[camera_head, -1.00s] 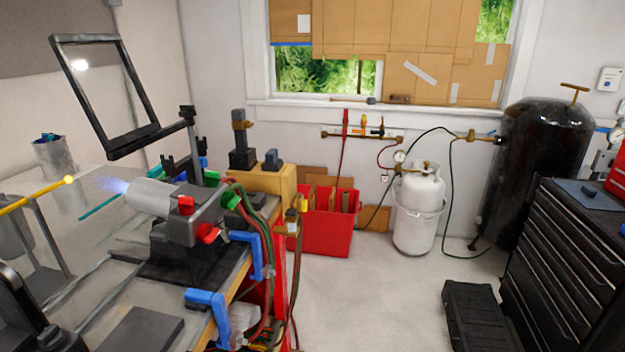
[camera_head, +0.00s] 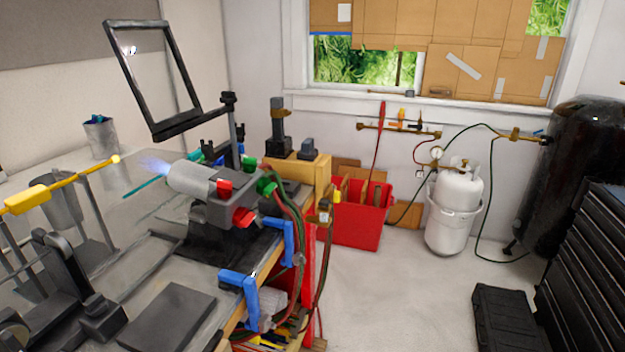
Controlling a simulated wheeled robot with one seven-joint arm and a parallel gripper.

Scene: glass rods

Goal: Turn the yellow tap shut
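A torch burner (camera_head: 195,178) on the bench has a pale blue flame at its left end and red and green knobs. A small yellow part (camera_head: 336,196) sits by a brass fitting (camera_head: 321,206) at the bench's right edge, beside red and green hoses. A brass pipe on the back wall (camera_head: 365,127) carries small coloured handles, including an orange one (camera_head: 400,125). I cannot tell which of these is the yellow tap or how its handle is set. My gripper is not in view.
A yellow rod (camera_head: 85,174) lies raised over the bench at left. Blue clamps (camera_head: 238,283) jut from the bench edge. A red bin (camera_head: 355,228), white gas cylinder (camera_head: 455,205), black case (camera_head: 505,315) and black drawer cabinet (camera_head: 600,270) surround clear floor (camera_head: 410,290).

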